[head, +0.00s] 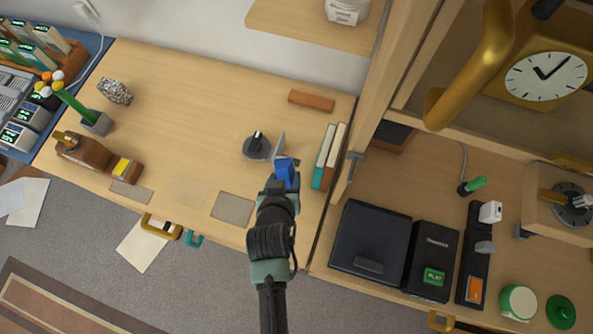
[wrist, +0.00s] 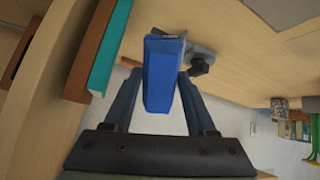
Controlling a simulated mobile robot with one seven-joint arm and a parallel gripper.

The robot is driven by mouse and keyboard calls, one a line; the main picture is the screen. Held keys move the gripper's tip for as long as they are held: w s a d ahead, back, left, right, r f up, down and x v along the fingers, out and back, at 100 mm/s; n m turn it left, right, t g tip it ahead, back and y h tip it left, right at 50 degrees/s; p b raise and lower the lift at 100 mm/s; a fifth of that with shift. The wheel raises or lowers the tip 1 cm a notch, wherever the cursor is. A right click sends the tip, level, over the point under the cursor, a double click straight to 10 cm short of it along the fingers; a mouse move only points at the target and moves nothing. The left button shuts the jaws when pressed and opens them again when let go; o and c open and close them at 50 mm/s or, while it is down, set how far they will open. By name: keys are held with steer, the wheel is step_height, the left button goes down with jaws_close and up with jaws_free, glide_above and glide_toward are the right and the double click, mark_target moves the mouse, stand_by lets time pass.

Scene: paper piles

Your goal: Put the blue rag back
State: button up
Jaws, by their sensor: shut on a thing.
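The blue rag (head: 285,169) looks like a folded, block-shaped bundle. My gripper (head: 284,182) is shut on it, with the arm reaching up from the bottom of the head view. In the wrist view the blue rag (wrist: 160,78) stands between the two dark fingers of my gripper (wrist: 158,90), one on each side. The rag is over the right part of the wooden desk (head: 190,110), beside a dark round stand with a grey upright plate (head: 279,148). I cannot tell whether the rag touches the desk or the stand.
Upright books (head: 325,158) with teal and brown covers stand close to the right of the rag. A brown block (head: 311,101) lies behind. A wooden cabinet post (head: 362,150) rises at the right. The desk's middle is mostly clear, with flat grey patches (head: 233,208) near its front edge.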

steer(key=g, duration=0.1)
steer(key=s+f+m+g, duration=0.1)
steer(key=shift+d+g, duration=0.1)
steer(key=shift+g, duration=0.2)
steer(key=s+d+r+m+g+b, duration=0.2)
steer(key=s+d+m+g, duration=0.15)
steer(key=s+g, duration=0.35)
steer(key=shift+y, duration=0.5)
steer(key=f, duration=0.6)
steer(key=s+a+f, duration=0.1)
steer(key=f, duration=0.3)
steer(key=shift+f, duration=0.15)
steer(key=o, duration=1.2)
steer(key=shift+s, duration=0.1)
